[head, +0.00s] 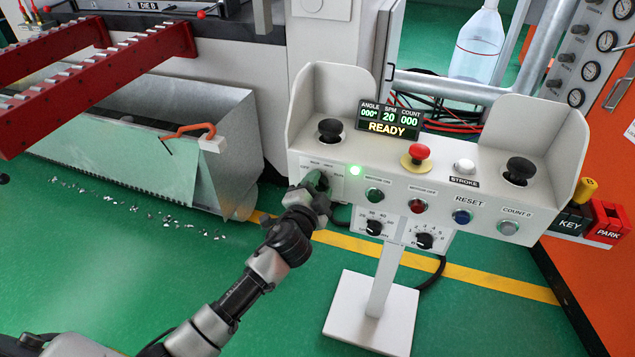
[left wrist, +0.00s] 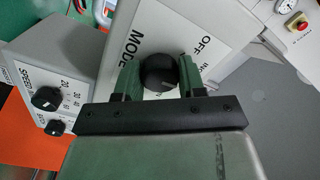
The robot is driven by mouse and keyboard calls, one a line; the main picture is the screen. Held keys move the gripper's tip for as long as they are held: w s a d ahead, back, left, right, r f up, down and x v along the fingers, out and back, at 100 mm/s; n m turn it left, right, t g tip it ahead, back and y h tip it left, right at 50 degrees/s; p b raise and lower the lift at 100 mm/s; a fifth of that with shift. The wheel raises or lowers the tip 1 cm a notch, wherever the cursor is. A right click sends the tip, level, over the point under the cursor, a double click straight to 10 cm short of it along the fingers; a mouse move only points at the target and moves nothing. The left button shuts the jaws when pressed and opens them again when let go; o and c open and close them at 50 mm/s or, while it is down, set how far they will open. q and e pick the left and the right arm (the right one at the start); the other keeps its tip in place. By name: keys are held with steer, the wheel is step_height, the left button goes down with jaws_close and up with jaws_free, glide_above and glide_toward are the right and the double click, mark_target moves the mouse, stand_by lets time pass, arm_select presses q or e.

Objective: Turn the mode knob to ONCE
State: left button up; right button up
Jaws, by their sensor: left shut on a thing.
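The mode knob (left wrist: 158,70) is a round black knob on a white plate marked MODE and OFF, seen in the left wrist view. The green-padded fingers of my left gripper (left wrist: 158,82) are shut on it, one on each side. In the head view my left gripper (head: 317,184) is at the left end of the control panel (head: 447,188) and hides the knob. A faint mark shows on the knob's face, but I cannot tell which position it points to. The ONCE label is not readable. My right gripper is not in view.
A display (head: 389,117) reads READY. A red mushroom button (head: 419,151) and two black palm buttons (head: 330,130) are on the panel, with two speed-type dials (head: 424,240) below.

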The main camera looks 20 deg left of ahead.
arm_select(q)
steer(key=shift+m+p, duration=0.6)
steer(key=shift+m, duration=1.8)
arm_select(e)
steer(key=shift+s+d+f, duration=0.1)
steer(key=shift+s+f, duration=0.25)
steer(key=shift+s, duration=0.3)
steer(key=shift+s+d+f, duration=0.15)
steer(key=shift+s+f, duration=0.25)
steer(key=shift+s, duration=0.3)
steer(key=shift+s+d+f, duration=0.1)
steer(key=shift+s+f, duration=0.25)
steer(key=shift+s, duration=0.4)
arm_select(q)
steer(key=o, duration=0.9)
steer(key=s, duration=1)
steer(key=shift+s+a, duration=0.15)
steer(key=shift+s, duration=0.25)
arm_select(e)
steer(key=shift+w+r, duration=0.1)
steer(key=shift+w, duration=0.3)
